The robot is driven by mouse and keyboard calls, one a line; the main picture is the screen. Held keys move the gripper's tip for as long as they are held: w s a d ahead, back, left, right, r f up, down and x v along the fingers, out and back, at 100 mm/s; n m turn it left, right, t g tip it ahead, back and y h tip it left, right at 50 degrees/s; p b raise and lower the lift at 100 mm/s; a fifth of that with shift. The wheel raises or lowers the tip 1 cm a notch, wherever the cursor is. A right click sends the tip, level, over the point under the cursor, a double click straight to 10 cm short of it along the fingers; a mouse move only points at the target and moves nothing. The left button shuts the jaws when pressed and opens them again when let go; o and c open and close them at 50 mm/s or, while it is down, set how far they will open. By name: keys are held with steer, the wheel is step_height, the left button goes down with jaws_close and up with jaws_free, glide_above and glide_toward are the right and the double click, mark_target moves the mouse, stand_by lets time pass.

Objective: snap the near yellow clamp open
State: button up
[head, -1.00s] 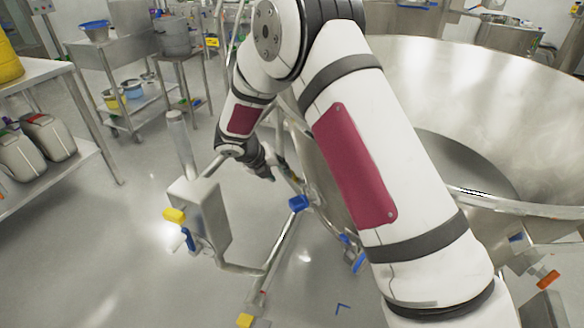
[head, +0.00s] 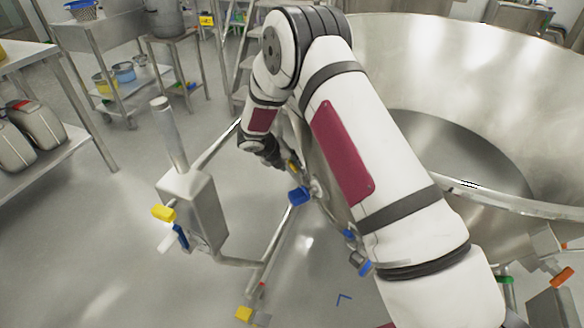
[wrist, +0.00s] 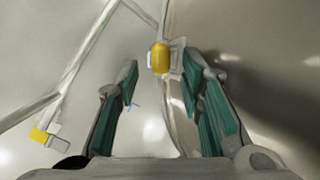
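A yellow clamp (wrist: 160,58) with a pale metal bracket sits on the side of the large steel bowl in the wrist view, just beyond and between my fingertips. It also shows as a small yellow patch beside my gripper in the head view (head: 293,167). My gripper (wrist: 164,76) is open and empty, its teal-padded fingers on either side of the line to the clamp. I cannot tell whether either finger touches it. In the head view my gripper (head: 274,157) is small and partly hidden by its own links.
The large steel bowl (head: 400,60) fills the right. A steel box (head: 205,205) with a yellow part (head: 163,213) and a blue lever stands left of my gripper. A frame leg ends in another yellow part (head: 244,313). Open floor lies at lower left.

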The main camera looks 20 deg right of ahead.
mark_target(296, 169)
steer(key=shift+x, duration=1.65)
jaws_close()
